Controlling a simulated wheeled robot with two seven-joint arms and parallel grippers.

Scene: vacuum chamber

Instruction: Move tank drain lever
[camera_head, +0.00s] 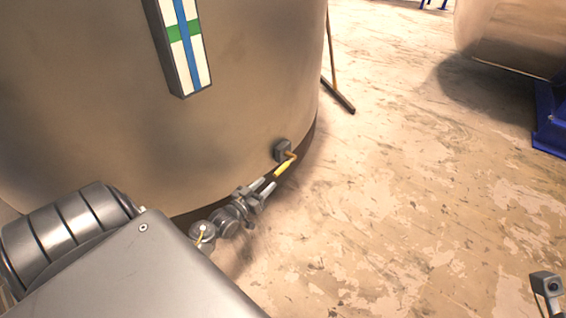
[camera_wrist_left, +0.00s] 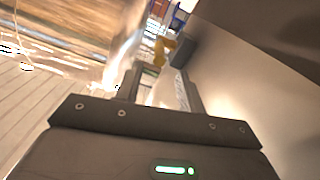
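The drain lever (camera_head: 283,168) has a yellow handle and sits on a small grey valve block (camera_head: 282,150) low on the side of the big tank (camera_head: 230,110). My left gripper (camera_head: 266,190) is at the lever's near end, with its fingers apart and pointing toward the valve. In the left wrist view the two fingers of the left gripper (camera_wrist_left: 162,85) stand apart. The yellow lever (camera_wrist_left: 160,52) shows just beyond their tips, in front of the dark valve block (camera_wrist_left: 183,52). Whether the fingers touch the lever cannot be told. My right gripper's fingers are not visible.
The tank wall curves close beside my left gripper. A blue and green level gauge (camera_head: 183,40) hangs on the tank above. Another tank (camera_head: 510,40) with a blue stand (camera_head: 550,115) is at upper right. The worn floor (camera_head: 400,210) between is clear.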

